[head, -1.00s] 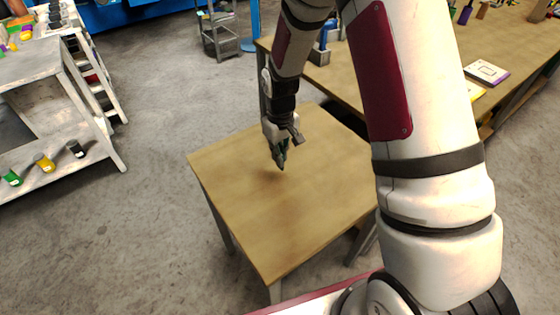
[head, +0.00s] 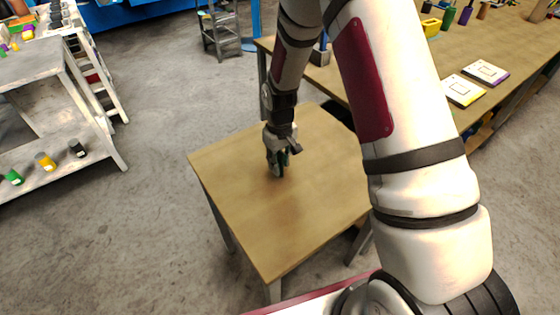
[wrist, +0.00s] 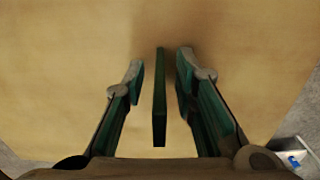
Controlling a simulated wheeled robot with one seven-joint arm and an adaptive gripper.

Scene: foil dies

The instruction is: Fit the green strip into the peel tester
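The green strip (wrist: 159,100) is dark and thin. In the wrist view it stands on edge between my two fingers, with a gap showing on each side. My gripper (wrist: 161,72) is open around it, and neither finger visibly touches it. In the head view my gripper (head: 278,168) is low over the small wooden table, and the strip cannot be told apart from the fingers there. I cannot make out the peel tester for certain; a grey base with a blue upright (head: 320,54) at the bench's near left edge is partly hidden by my arm.
The small wooden table (head: 290,225) is otherwise bare. Behind it, a long bench (head: 512,60) carries two white plates, one yellow-edged (head: 462,90) and one purple-edged (head: 486,72), and several coloured pieces. A grey shelf unit (head: 30,80) with jars stands at left.

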